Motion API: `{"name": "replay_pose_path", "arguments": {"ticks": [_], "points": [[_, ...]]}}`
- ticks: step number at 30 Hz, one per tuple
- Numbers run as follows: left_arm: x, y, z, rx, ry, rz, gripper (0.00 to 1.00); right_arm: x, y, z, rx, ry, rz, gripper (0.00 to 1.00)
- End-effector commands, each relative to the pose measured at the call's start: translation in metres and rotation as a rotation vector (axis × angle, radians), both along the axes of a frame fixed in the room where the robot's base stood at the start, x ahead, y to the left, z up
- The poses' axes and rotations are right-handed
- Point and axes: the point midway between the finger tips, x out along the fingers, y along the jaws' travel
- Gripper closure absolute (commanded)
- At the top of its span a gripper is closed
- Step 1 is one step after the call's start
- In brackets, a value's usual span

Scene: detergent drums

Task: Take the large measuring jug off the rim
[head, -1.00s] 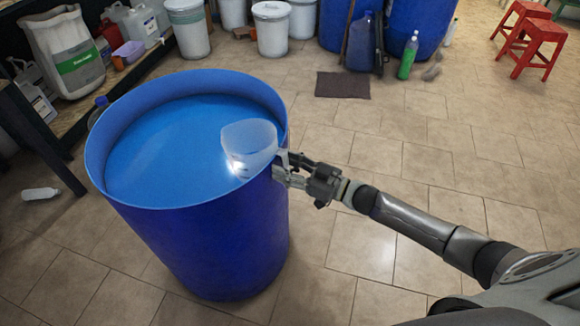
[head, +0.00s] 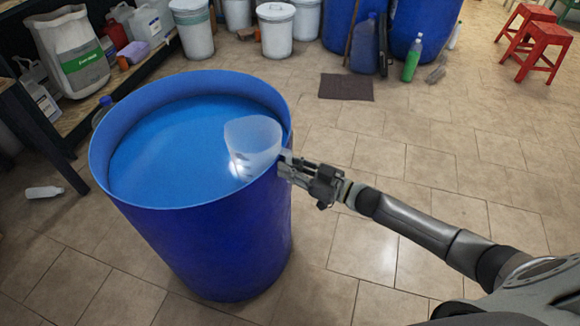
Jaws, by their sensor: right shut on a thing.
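A blue drum (head: 205,245) full of blue liquid (head: 175,145) stands on the tiled floor at the left of the head view. The large measuring jug (head: 252,142), whitish and translucent, is at the inner right side of the drum's rim, over the liquid. Its handle side faces right, toward the rim. My right gripper (head: 287,168) reaches in from the right, at the outside of the rim, and is shut on the jug's handle. The fingertips are partly hidden at the handle. I cannot tell whether the jug touches the rim. My left gripper is not in view.
A dark shelf (head: 95,105) with a white sack and jugs stands at the left. White buckets (head: 274,32) and blue drums (head: 412,25) stand at the back. A green bottle (head: 411,60), a dark mat (head: 345,87) and red stools (head: 540,52) are beyond open floor. A white bottle (head: 43,192) lies left.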

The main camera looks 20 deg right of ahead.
Motion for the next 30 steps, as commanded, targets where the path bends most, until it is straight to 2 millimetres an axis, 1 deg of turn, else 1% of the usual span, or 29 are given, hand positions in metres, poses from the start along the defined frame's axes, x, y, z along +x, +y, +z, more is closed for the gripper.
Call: {"name": "replay_pose_path", "arguments": {"ticks": [9,16,30], "points": [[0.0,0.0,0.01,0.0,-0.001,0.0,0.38,0.003,0.003,0.018,0.011,-0.018,0.001,1.0],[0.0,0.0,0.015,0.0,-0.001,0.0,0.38,0.004,0.004,0.027,0.017,-0.027,0.002,1.0],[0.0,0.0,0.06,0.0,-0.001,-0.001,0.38,0.005,0.005,0.079,0.023,-0.033,0.004,1.0]]}}
